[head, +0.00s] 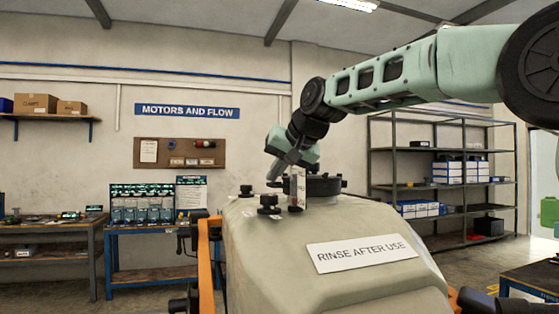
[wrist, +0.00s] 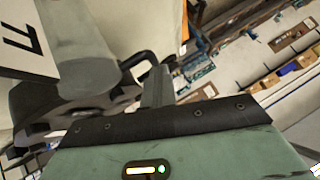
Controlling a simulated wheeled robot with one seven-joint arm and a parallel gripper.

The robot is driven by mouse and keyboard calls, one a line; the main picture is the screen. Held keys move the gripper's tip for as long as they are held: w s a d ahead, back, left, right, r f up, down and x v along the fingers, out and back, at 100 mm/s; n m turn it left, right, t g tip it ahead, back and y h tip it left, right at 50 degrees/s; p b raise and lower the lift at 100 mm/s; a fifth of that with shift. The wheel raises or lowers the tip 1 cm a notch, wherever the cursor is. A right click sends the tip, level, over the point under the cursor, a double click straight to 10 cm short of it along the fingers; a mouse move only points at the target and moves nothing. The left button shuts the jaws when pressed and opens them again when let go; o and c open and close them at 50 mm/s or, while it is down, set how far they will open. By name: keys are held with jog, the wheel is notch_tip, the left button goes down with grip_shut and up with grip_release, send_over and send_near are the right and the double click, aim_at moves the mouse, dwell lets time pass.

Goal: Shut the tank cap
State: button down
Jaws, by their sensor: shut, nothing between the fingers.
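The beige tank (head: 340,250) fills the lower middle of the head view, with a label "RINSE AFTER USE" on its side. A wide black round cap or filler neck (head: 322,186) sits on its top. I cannot tell whether a lid there is raised or seated. My gripper (head: 272,173) reaches down just left of it, its fingers shut and empty. In the wrist view the shut fingers (wrist: 156,86) point past a dark round fitting (wrist: 60,108) and a grey-green cylinder (wrist: 77,62) at left. I see no clear contact.
Black knobs (head: 268,204) stand on the tank top, left of the neck. A small white tag (head: 298,187) stands upright beside the neck. An orange frame (head: 207,262) borders the tank. Benches stand at left, and a shelf rack (head: 440,185) stands at right behind.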

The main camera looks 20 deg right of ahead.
jog(key=w+a+r+v, duration=0.1)
jog(key=r+v, duration=0.1)
jog(key=v, duration=1)
jog(key=shift+r, duration=0.4)
